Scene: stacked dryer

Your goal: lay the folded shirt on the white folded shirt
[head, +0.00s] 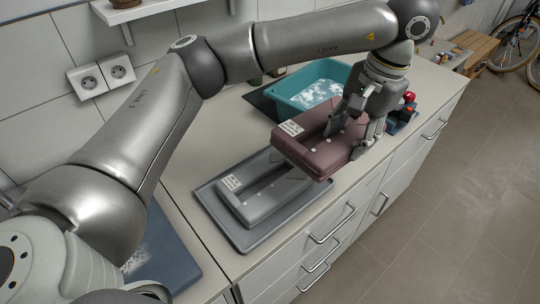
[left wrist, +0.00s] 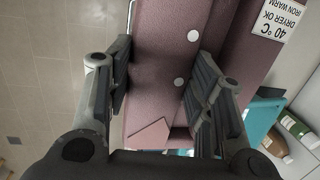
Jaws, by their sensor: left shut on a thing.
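The folded shirt (head: 322,156) is mauve with small white buttons and a white care label. My left gripper (head: 353,126) is shut on its front part. In the left wrist view the fingers (left wrist: 160,90) straddle the buttoned strip of the mauve shirt (left wrist: 165,60). The white folded shirt (head: 262,204) looks light grey here, with a label at its left end, and lies on a grey tray. The mauve shirt appears raised, beyond and to the right of it, hiding its far right end. My right gripper is not in view.
The grey tray (head: 236,235) lies on the counter. A teal basin (head: 300,88) with white specks stands behind the held shirt. Small items with a red top (head: 409,97) are at the right. Drawers with bar handles (head: 332,224) face the open floor.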

